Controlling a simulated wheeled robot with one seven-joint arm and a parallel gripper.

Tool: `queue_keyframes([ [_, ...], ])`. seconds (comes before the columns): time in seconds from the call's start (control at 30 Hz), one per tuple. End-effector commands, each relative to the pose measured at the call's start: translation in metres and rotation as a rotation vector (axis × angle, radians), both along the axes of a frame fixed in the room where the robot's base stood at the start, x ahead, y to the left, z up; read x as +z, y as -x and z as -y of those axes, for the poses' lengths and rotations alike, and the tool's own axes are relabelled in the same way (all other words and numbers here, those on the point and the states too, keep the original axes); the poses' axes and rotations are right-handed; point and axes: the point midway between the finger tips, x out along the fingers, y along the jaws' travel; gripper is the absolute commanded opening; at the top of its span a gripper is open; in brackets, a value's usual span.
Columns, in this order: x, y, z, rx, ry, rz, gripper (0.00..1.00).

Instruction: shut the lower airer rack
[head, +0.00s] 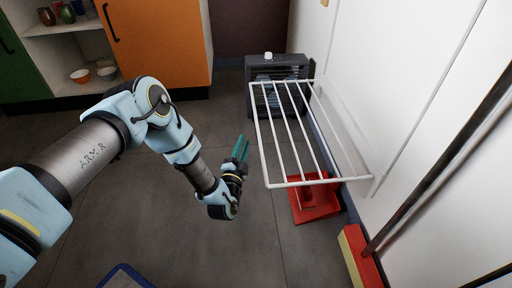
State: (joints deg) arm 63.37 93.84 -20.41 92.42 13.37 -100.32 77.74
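The airer rack (296,183) is a white wire frame with several thin bars. It stands out from the white wall at the right, roughly level, above the floor. Only this one folded-out rack is clear in the view, and I cannot make out a second one. My gripper (243,148) has teal fingers and is just left of the rack's outer bar, apart from it in the picture. The fingers point away from me, and nothing shows between them. They lie close together, and I cannot tell whether they are shut.
A dark grey heater (262,100) stands behind the rack's far end. A red dustpan (325,208) lies below its near end. A red and yellow broom head (355,255) with a dark handle (440,175) is at the right.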

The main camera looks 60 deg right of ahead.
Motion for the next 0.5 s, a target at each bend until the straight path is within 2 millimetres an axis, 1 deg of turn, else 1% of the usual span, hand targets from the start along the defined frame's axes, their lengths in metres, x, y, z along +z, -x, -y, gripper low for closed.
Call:
queue_keyframes([
  [0.03, -0.020, 0.013, -0.004, 0.001, 0.019, 0.016, 0.27],
  [0.13, -0.029, 0.026, -0.009, 0.008, 0.046, 0.043, 0.27],
  [0.27, -0.031, 0.029, -0.007, 0.013, 0.059, 0.057, 0.27],
  [0.37, -0.028, 0.025, 0.004, 0.015, 0.061, 0.058, 0.27],
  [0.5, -0.024, 0.017, 0.028, 0.015, 0.061, 0.057, 0.27],
])
